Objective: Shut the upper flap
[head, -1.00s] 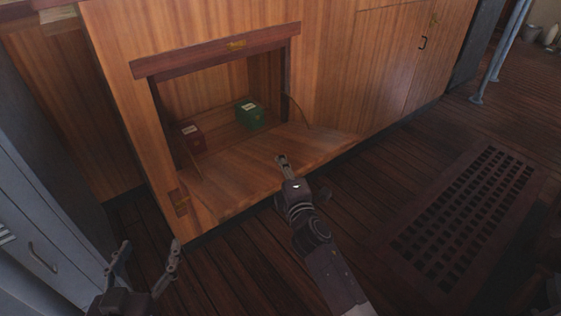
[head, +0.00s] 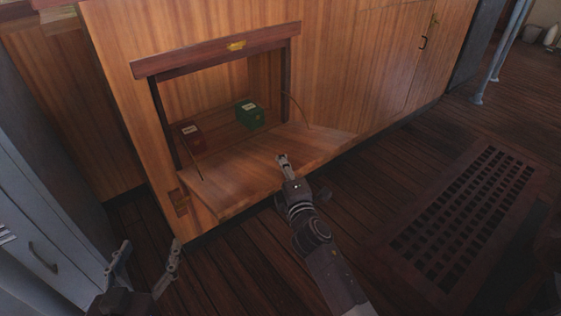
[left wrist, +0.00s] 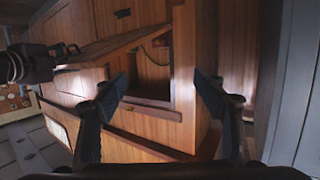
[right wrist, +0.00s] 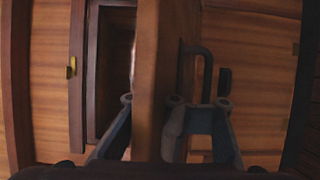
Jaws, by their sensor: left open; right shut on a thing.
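The upper flap (head: 262,160) is a wooden panel hinged at its lower edge. It hangs open, roughly level, in front of a dark-framed cupboard opening. My right gripper (head: 284,163) is at the middle of its outer edge. In the right wrist view the flap (right wrist: 150,60) shows edge-on between my right fingers (right wrist: 150,102), with a dark handle (right wrist: 206,70) on its outer face. My left gripper (head: 146,262) is open and empty, low at the left, apart from the cabinet. The left wrist view shows the flap (left wrist: 112,46) beyond its spread fingers.
Inside the opening are a red box (head: 190,134) and a green box (head: 249,114), clear of the flap's outer part. A grey cabinet (head: 45,215) stands close at the left. A floor grating (head: 470,210) lies at the right. The plank floor between is free.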

